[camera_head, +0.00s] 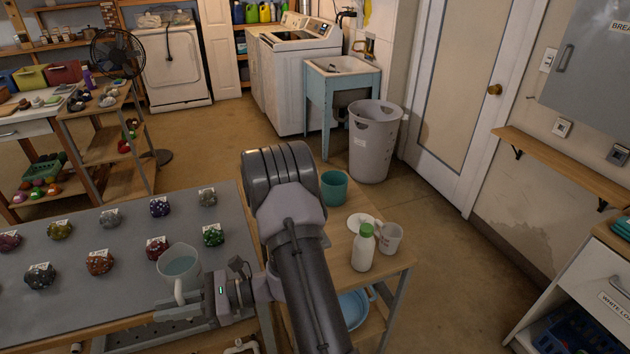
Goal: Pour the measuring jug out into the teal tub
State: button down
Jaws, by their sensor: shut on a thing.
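A translucent measuring jug (192,282) with pale blue liquid in it is at the front right of the grey table. My gripper (180,303) is shut on its handle, from the near side. The jug is upright; whether its base touches the tabletop I cannot tell. The teal tub (334,190) stands upright at the far end of the small wooden table, right of my arm. The jug and gripper are to its left and nearer, well apart from it. My arm hides part of the space between them, and the tub's contents are not clear.
On the wooden table (340,247), a white bottle with a green cap (362,250), a white cup (389,239) and a white saucer (357,220) stand near the tub. Several labelled dark and coloured lumps (100,262) lie on the grey table (125,290). A blue basin (353,306) is below.

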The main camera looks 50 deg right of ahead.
aim_at(333, 183)
jog(key=k+l+u, duration=0.1)
jog(key=k+l, duration=0.35)
jog(key=l, duration=0.2)
jog(key=k+l+u, duration=0.15)
jog(key=k+l, duration=0.3)
jog(key=l, duration=0.1)
